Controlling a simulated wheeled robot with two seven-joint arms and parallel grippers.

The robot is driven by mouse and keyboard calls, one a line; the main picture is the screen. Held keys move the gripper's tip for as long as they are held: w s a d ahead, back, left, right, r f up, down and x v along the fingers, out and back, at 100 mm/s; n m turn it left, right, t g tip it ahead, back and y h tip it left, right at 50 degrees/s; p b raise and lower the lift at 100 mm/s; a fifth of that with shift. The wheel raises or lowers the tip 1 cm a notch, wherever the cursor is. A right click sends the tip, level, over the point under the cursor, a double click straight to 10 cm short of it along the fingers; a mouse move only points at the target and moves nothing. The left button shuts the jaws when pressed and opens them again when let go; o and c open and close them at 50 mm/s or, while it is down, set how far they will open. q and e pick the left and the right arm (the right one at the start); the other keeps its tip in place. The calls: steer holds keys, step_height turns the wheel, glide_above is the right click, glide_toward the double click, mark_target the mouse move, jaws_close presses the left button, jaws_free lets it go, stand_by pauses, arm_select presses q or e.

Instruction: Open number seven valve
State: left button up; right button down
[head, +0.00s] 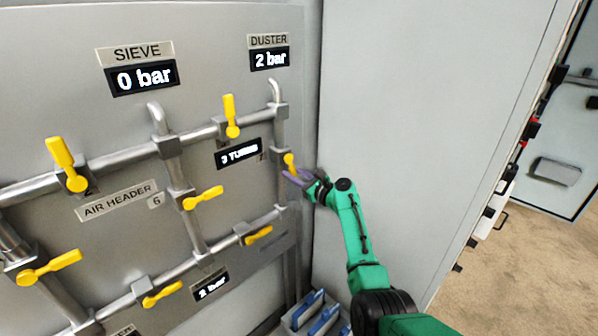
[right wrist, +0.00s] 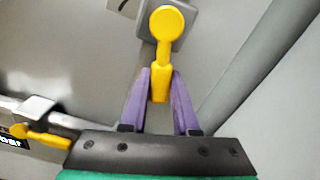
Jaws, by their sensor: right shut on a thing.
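A yellow valve handle (head: 289,160) sits on the right vertical pipe, below the DUSTER readout. Its number plate is not legible. My right gripper (head: 294,177) reaches it from the right and is shut on the lever. In the right wrist view, the purple fingers of my right gripper (right wrist: 160,84) are on either side of the yellow lever (right wrist: 161,66), near its free end. The lever hangs down from its round hub there. My left gripper is not in view.
Other yellow valve handles sit on the pipes, including one at the top (head: 231,117) and one lower down (head: 258,236). The DUSTER display (head: 269,58) reads 2 bar and the SIEVE display (head: 142,78) reads 0 bar. A grey cabinet wall (head: 420,100) stands close on the right.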

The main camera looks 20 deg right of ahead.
steer(key=shift+s+a+m+p, duration=0.15)
steer(key=shift+a+m+p, duration=0.35)
steer(key=shift+m, duration=0.2)
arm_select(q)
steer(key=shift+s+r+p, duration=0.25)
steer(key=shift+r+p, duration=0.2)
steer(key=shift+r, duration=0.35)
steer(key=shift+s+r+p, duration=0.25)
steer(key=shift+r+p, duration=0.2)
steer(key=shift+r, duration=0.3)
arm_select(e)
steer(key=shift+s+a+f+m, duration=0.15)
steer(key=shift+a+m, duration=0.25)
steer(key=shift+m, duration=0.5)
steer(key=shift+f, duration=0.1)
steer(key=c, duration=0.7)
jaws_free()
steer(key=shift+o, duration=0.2)
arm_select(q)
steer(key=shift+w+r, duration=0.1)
arm_select(e)
steer(key=shift+s, duration=0.1)
